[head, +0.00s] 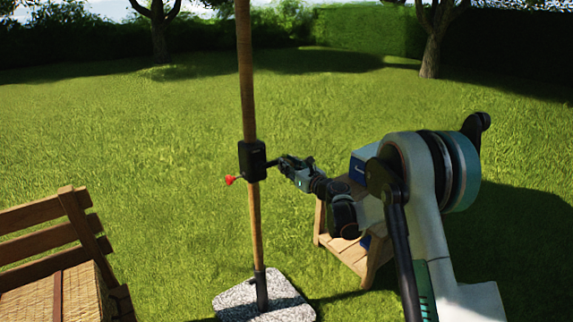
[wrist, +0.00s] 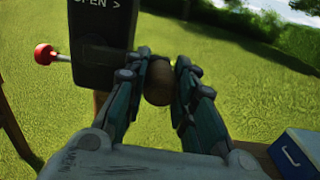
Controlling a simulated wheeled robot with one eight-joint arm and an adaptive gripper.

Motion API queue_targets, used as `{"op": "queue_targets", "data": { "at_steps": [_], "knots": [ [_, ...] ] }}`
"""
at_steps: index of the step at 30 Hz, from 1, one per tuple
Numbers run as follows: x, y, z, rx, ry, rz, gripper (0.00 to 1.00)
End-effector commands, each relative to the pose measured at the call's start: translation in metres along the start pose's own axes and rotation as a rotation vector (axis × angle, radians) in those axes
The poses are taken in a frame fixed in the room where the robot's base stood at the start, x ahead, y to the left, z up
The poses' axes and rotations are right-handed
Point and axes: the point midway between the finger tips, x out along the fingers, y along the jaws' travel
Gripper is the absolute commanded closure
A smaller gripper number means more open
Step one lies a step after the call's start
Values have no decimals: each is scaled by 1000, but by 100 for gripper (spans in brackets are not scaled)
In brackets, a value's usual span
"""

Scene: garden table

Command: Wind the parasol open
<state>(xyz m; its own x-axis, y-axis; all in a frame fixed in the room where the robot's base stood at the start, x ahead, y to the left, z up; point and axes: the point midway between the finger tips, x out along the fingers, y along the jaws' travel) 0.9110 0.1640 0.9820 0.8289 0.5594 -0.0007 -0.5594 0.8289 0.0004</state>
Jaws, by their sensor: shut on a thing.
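The parasol's wooden pole (head: 247,90) stands upright in the middle of the head view; its canopy is out of view. A black crank box (head: 252,161) is fixed on the pole and also shows in the wrist view (wrist: 100,45), with "OPEN >" printed on it. A red knob (head: 230,180) sticks out on the box's left; it shows in the wrist view too (wrist: 44,54). My gripper (head: 283,163) is at the box's right side. In the wrist view its fingers (wrist: 172,82) are shut on a round brown crank knob (wrist: 159,86).
A speckled stone base (head: 262,300) holds the pole's foot. A slatted wooden chair (head: 50,250) stands at the lower left. A wooden side table (head: 342,250) with a blue box (head: 360,165) stands behind my arm. Open lawn lies around.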

Motion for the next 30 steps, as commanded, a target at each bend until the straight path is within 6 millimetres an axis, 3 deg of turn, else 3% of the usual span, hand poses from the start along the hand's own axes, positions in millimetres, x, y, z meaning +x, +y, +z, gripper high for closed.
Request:
{"op": "queue_targets", "data": {
  "at_steps": [11, 18, 26, 30],
  "knots": [
    [1, 9, -37, 0, 0, 5, 98],
    [1, 26, -62, 0, 0, 5, 98],
    [1, 50, -79, 1, 0, 5, 98],
    [1, 51, -80, 1, 0, 4, 98]
  ]
}}
